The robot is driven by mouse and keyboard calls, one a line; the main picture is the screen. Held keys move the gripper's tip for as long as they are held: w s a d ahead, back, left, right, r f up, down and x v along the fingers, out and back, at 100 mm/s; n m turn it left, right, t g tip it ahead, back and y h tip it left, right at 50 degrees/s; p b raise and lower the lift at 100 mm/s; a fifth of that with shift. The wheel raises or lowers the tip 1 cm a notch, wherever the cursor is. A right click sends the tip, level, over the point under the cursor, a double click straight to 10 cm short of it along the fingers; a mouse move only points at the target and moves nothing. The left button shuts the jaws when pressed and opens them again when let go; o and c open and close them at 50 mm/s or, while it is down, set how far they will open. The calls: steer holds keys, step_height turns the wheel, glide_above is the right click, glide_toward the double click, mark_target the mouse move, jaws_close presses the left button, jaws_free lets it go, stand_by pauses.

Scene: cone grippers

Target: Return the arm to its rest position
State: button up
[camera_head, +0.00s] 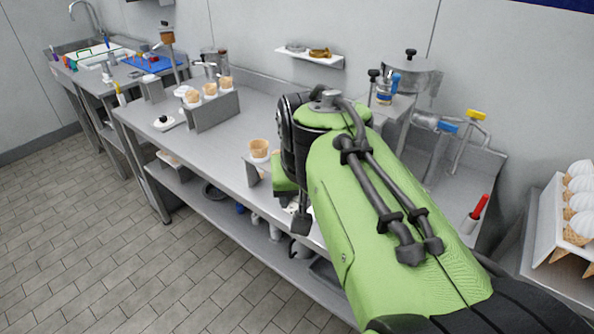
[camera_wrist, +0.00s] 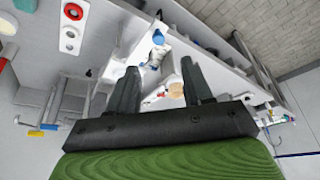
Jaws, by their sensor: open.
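My green arm reaches across the right half of the head view, over the metal counter (camera_head: 238,150). In the wrist view my gripper (camera_wrist: 160,85) shows two dark fingers standing apart with nothing held between them. In the head view the fingers are mostly hidden behind the arm; a dark tip (camera_head: 301,222) shows at the counter's front edge. An ice cream cone (camera_head: 259,149) stands in a small holder just left of the arm. It appears apart from the gripper.
Several cones (camera_head: 209,89) stand in a metal holder (camera_head: 212,112) further left. A machine (camera_head: 408,75) stands behind the arm. A rack of filled cones (camera_head: 579,205) is at the far right. A wall shelf (camera_head: 310,58) is above. The tiled floor (camera_head: 120,240) at left is clear.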

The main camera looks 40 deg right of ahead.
steer(key=v, duration=0.4)
steer(key=shift+p, duration=0.4)
steer(key=shift+a, duration=0.15)
steer(key=s+a+f+n+t+y+p, duration=0.1)
steer(key=s+a+f+n+y+p, duration=0.1)
steer(key=s+a, duration=0.7)
step_height(320, 180, down, 3)
steer(key=n+p, duration=0.1)
steer(key=n, duration=0.2)
steer(key=shift+s+a+r+n+t, duration=0.2)
steer(key=shift+a+r+n+t, duration=0.05)
steer(key=shift+a+n+t, duration=0.15)
stand_by(0.7)
